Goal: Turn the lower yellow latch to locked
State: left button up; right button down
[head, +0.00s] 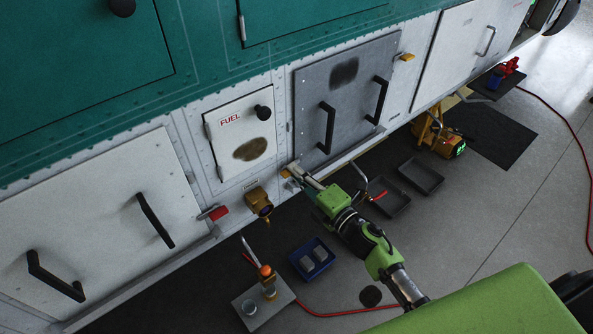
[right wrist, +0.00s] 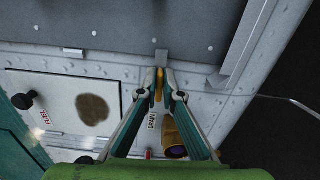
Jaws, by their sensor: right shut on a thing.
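The grey panel (head: 343,95) has two black handles and a dark smudge. The lower yellow latch (head: 286,173) sits at its lower left corner, mostly covered by my right gripper (head: 297,171). In the right wrist view the yellow latch (right wrist: 159,84) shows as a narrow strip between the two fingers of my right gripper (right wrist: 159,78), which is shut on it. A grey tab (right wrist: 161,57) lies just beyond the fingertips at the panel's edge. Another yellow latch (head: 406,57) sits at the panel's upper right, away from the gripper. My left gripper is not in view.
The white FUEL door (head: 240,134) and a brass drain fitting (head: 258,201) are left of the gripper. Below are a blue bin (head: 311,259), dark trays (head: 421,176), a small stand (head: 264,305) and a red hose (head: 340,314) on the floor.

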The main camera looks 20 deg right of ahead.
jog(key=shift+f+m, duration=0.15)
jog(key=shift+m, duration=0.35)
jog(key=c, duration=2.2)
grip_release()
jog(key=shift+s, duration=0.1)
jog(key=v, duration=1.2)
